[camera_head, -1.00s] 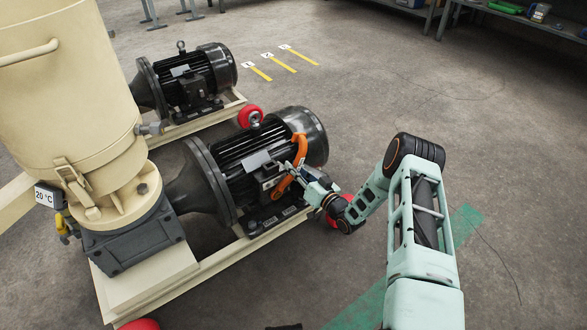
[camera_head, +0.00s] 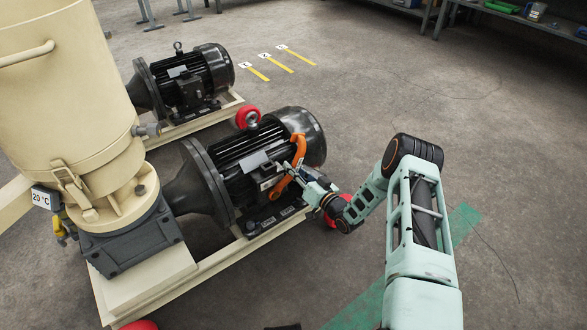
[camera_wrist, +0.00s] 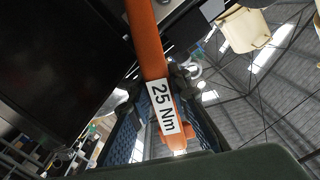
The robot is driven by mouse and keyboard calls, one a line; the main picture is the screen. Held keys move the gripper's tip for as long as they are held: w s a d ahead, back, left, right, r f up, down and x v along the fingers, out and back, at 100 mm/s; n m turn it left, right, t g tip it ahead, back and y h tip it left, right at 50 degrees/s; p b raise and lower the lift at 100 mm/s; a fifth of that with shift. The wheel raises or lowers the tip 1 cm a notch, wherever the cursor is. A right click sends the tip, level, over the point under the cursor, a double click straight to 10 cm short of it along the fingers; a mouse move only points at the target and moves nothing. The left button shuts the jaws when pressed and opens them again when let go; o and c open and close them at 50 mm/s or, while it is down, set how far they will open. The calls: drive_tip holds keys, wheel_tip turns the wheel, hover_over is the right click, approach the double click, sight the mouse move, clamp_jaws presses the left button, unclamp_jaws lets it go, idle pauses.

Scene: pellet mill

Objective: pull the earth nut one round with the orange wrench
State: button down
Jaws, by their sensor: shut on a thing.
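The orange wrench (camera_head: 301,146) shows against the side of the near black motor (camera_head: 235,155), its upper part curving up and its lower end near the motor's terminal box. My gripper (camera_head: 291,172) is shut on the wrench around its middle. In the wrist view the orange wrench (camera_wrist: 147,45) runs between my fingers, with a white "25 Nm" label on it. I cannot make out the earth nut; it is too small or hidden behind the wrench and gripper.
A second black motor (camera_head: 190,80) stands behind on a cream frame. A cream mill housing (camera_head: 75,110) with a "20 °C" tag (camera_head: 41,198) is at left. Red round parts (camera_head: 333,212) sit by the near frame. Floor at right is open, with a green stripe (camera_head: 455,230).

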drive_tip(key=shift+s+a+r+n, duration=0.25)
drive_tip(key=shift+a+r+n, duration=0.05)
drive_tip(key=shift+a+n, duration=0.2)
idle(0.7)
drive_tip(key=c, duration=2.5)
unclamp_jaws()
clamp_jaws()
drive_tip(key=shift+s+d+r, duration=0.1)
drive_tip(key=shift+s+d, duration=0.3)
drive_tip(key=shift+s, duration=0.1)
drive_tip(key=shift+s+d, duration=0.35)
drive_tip(key=shift+s, duration=0.15)
drive_tip(key=shift+s+d, duration=0.2)
drive_tip(key=shift+s, duration=0.2)
